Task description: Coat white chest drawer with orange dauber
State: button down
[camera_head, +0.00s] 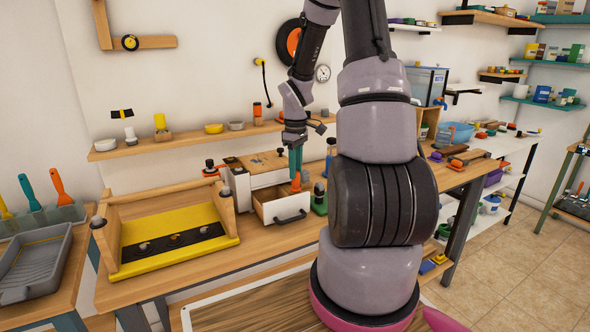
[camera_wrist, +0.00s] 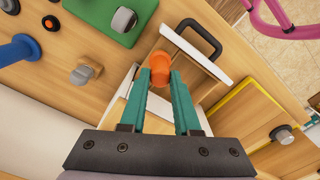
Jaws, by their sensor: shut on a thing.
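The white chest (camera_head: 243,179) stands on the wooden bench, with a wooden top. Its white-fronted drawer (camera_head: 285,210) with a dark handle is pulled out; the drawer also shows in the wrist view (camera_wrist: 196,52). My gripper (camera_head: 296,170) has teal fingers and points down over the open drawer. It is shut on the orange dauber (camera_wrist: 160,66), which also shows in the head view (camera_head: 296,184). The dauber is over or inside the drawer; I cannot tell whether it touches a surface. Its lower end is hidden.
A yellow-panelled wooden frame (camera_head: 165,236) stands left of the chest. A green block with a grey knob (camera_head: 319,199) and a blue-based post (camera_head: 331,157) stand close on the right. A shelf (camera_head: 190,139) runs behind.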

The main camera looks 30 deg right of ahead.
jog(key=shift+r, duration=3.35)
jog(key=c, duration=1.3)
grip_release()
grip_shut()
